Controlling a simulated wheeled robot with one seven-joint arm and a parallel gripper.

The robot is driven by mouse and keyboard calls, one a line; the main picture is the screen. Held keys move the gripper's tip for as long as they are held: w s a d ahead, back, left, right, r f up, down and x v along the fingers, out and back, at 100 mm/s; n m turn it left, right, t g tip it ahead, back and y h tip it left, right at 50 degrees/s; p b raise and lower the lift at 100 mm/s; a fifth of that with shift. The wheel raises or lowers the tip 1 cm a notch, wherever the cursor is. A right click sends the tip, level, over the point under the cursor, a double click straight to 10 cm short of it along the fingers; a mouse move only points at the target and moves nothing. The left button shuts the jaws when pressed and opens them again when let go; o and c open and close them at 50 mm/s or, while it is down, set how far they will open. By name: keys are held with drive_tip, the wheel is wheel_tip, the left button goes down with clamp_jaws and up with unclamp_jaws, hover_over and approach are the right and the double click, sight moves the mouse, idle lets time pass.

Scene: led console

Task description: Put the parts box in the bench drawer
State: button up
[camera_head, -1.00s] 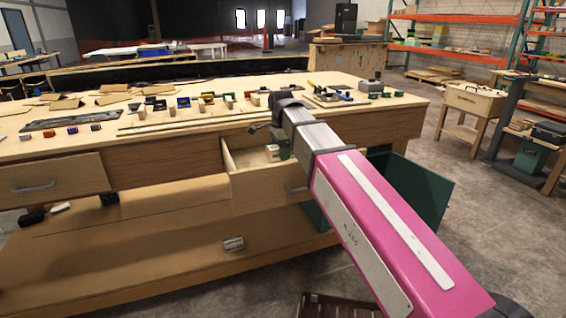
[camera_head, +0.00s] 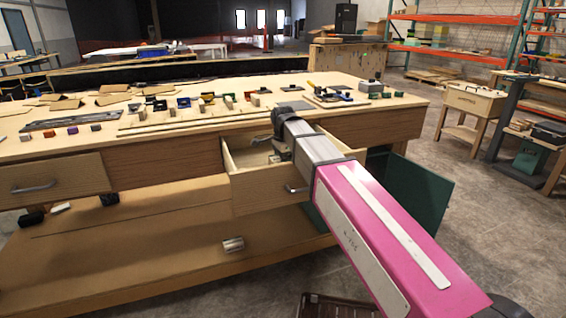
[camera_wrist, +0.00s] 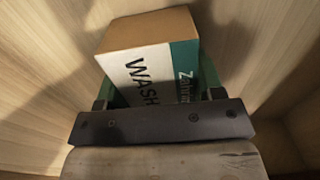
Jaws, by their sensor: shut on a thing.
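The parts box (camera_wrist: 148,72) has a tan cardboard top, a white side with black "WASH" lettering and a teal side. In the wrist view it sits between the green fingers of my gripper (camera_wrist: 158,92), which is shut on it. Pale wooden drawer walls surround it there. In the head view the bench drawer (camera_head: 262,192) is pulled out from the bench middle. My gripper (camera_head: 282,150) reaches down into the drawer from above, toward its right side. The arm hides part of the drawer, and the box's underside is hidden, so I cannot tell whether it touches the drawer floor.
The workbench top (camera_head: 190,125) holds several small blocks, tools and cardboard pieces. A green cabinet door (camera_head: 418,192) hangs open right of the drawer. A small metal object (camera_head: 233,245) lies on the lower shelf.

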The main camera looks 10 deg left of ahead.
drive_tip(key=shift+f, duration=0.1)
drive_tip(key=o, duration=1)
wheel_tip(320, 180, up, 12)
